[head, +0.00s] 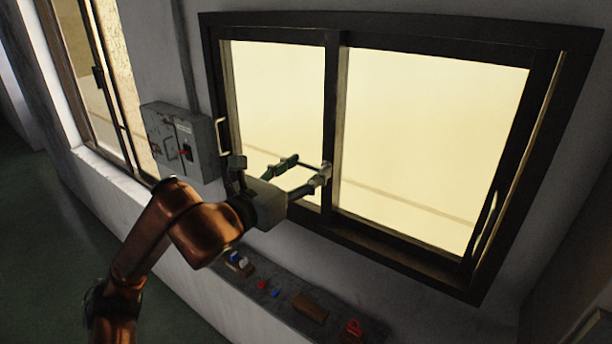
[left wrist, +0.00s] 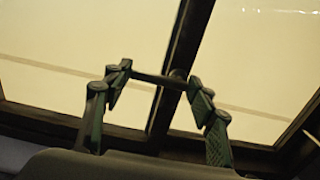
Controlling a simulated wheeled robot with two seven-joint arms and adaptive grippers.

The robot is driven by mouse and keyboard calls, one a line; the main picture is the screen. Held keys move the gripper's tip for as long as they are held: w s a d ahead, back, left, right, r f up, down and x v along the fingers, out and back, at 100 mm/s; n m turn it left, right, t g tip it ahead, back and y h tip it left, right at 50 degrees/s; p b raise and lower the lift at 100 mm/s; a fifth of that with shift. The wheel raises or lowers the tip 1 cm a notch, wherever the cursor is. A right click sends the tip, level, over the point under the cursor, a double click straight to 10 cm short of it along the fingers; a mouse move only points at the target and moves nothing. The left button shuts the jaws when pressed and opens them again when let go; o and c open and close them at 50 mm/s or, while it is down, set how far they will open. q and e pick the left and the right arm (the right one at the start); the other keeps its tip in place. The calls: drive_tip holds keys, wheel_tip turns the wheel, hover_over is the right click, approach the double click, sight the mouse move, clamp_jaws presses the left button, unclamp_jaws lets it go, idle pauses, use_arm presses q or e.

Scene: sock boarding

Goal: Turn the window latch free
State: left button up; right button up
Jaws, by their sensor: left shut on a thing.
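The window latch (left wrist: 178,75) is a dark piece with a thin bar, mounted on the middle upright of the dark-framed window (head: 334,110). In the left wrist view the bar lies crosswise between my fingertips. My left gripper (head: 308,170) reaches the middle upright from the left; it also shows in the left wrist view (left wrist: 158,78). Its two green-grey fingers stand apart, one at each end of the bar, and are shut on the latch. In the head view the fingers partly hide the latch. My right gripper is not in view.
A grey switch box (head: 162,128) hangs on the wall left of the window. A pull handle (head: 485,225) sits on the right window edge. A ledge (head: 275,308) below holds several small items, including a brown block (head: 310,308) and a red object (head: 353,329).

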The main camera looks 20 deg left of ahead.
use_arm(q)
drive_tip(key=o, duration=1.1)
drive_tip(key=shift+c, duration=0.2)
drive_tip(key=shift+o, duration=0.5)
drive_tip(key=shift+s, duration=0.1)
drive_tip(key=v, duration=1.2)
